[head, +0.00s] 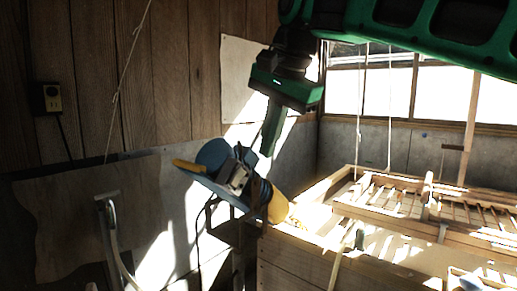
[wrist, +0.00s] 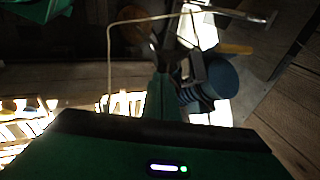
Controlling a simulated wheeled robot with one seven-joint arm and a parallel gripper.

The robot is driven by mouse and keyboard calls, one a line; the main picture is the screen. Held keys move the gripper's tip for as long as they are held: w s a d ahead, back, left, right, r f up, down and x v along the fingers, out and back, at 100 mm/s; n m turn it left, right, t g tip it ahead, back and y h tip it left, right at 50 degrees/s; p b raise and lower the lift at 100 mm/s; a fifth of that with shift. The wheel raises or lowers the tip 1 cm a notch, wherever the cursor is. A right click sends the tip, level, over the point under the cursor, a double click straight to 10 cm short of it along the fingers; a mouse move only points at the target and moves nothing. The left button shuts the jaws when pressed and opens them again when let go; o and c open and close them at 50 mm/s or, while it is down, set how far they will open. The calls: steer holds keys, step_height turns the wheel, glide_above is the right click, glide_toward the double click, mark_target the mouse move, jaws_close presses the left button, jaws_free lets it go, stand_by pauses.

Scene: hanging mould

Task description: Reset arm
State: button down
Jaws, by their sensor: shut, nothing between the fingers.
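My green arm comes in from the top right of the head view. My gripper (head: 267,154) hangs from it, pointing down and slightly left, with its green fingers together and nothing held. It appears just above and right of a blue and yellow device (head: 215,155) in the picture; I cannot tell if they touch. In the wrist view, my gripper (wrist: 160,82) shows as a narrow shut pair of fingers, with the blue round part of the device (wrist: 215,78) to its right.
A slatted wooden mould (head: 428,203) hangs on cords over a wooden box (head: 300,262) at the right. A metal pipe (head: 112,225) stands at the lower left. A wooden wall with a socket box (head: 46,98) is behind.

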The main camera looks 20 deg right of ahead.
steer(key=s+d+f+n+g, duration=0.1)
steer(key=s+d+f+n, duration=0.15)
steer(key=d+f, duration=0.6)
steer(key=s+d+f+n+g, duration=0.2)
steer(key=s+f, duration=0.6)
steer(key=f, duration=0.5)
steer(key=s+d+f+n+g, duration=0.1)
steer(key=s+d+f, duration=0.3)
steer(key=s+f, duration=0.5)
step_height(320, 180, down, 4)
steer(key=shift+r+n+g, duration=0.15)
steer(key=shift+n+g, duration=0.25)
steer(key=shift+n, duration=0.15)
